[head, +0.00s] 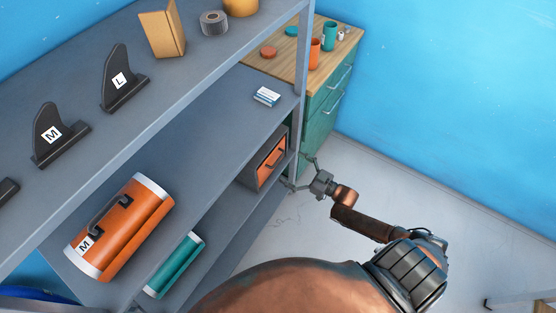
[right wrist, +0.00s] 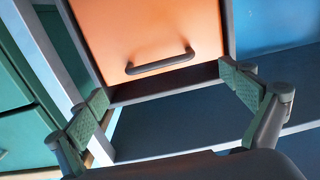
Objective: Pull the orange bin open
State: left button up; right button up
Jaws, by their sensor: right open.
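The orange bin (head: 270,162) sits in a dark frame on a lower shelf at the right end of the grey rack in the head view. Its orange front (right wrist: 150,30) and dark bar handle (right wrist: 160,61) fill the upper middle of the right wrist view. The bin looks shut. My right gripper (head: 302,174) is beside the bin's front, and in the right wrist view (right wrist: 165,97) its fingers are spread wide with nothing between them. The handle lies beyond the fingertips, apart from them. My left gripper is not in view.
A green cabinet (head: 322,128) with a wooden top stands behind the rack's end post (head: 301,85).

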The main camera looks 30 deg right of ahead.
aim_at(278, 160)
jog(key=shift+b+x, duration=0.5)
jog(key=shift+x, duration=2.7)
jog(key=shift+f, duration=0.1)
jog(key=shift+c, duration=0.6)
